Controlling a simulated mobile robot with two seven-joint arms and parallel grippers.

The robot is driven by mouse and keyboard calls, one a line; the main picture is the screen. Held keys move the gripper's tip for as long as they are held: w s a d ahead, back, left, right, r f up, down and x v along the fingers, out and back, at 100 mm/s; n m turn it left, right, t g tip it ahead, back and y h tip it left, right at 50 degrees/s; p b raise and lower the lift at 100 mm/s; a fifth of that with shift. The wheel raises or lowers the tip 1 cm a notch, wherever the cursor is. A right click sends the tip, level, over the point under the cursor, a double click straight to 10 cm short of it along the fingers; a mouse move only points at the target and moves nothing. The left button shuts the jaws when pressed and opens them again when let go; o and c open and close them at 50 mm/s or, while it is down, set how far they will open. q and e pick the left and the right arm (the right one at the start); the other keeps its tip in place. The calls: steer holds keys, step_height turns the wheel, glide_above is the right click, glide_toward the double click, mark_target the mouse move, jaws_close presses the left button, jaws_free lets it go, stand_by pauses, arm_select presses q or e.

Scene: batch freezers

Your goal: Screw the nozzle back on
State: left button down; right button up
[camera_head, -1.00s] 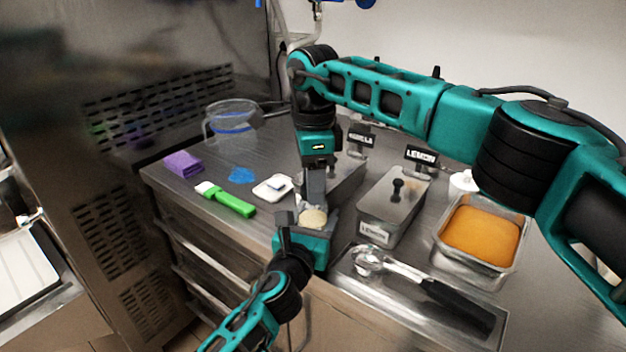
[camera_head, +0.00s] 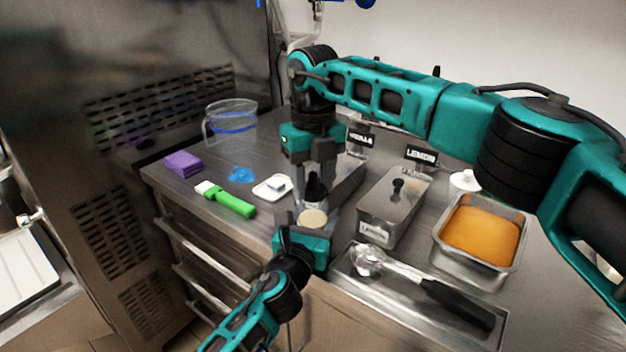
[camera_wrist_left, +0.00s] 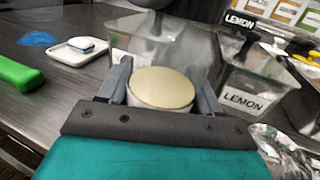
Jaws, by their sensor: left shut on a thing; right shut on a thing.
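My left gripper (camera_head: 312,232) is shut around a short, pale cylinder with a round cream-coloured top (camera_head: 313,218). In the left wrist view the cylinder (camera_wrist_left: 160,88) stands between the two fingers, its top facing up. My right gripper (camera_head: 317,188) reaches down from above, just over the cylinder. It is shut on a small dark piece, apparently the nozzle (camera_head: 316,187), mostly hidden between the fingers. In the head view the piece appears above the cream top; I cannot tell whether they touch. No thread is visible.
Behind the grippers stand lidded steel tubs, one labelled LEMON (camera_head: 395,205). An orange-filled pan (camera_head: 481,236) and a scoop (camera_head: 425,285) on a tray lie right. Left are a green-handled brush (camera_head: 232,203), purple sponge (camera_head: 183,164), white dish (camera_head: 264,191) and clear jug (camera_head: 230,122).

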steer(key=o, duration=1.2)
steer(key=shift+r, duration=0.1)
steer(key=shift+r, duration=2.2)
steer(key=shift+c, duration=0.3)
step_height(320, 180, up, 2)
steer(key=n, duration=0.3)
steer(key=shift+r+n, duration=0.75)
steer(key=shift+n, duration=0.65)
steer(key=shift+f, duration=0.1)
steer(key=shift+f, duration=3.95)
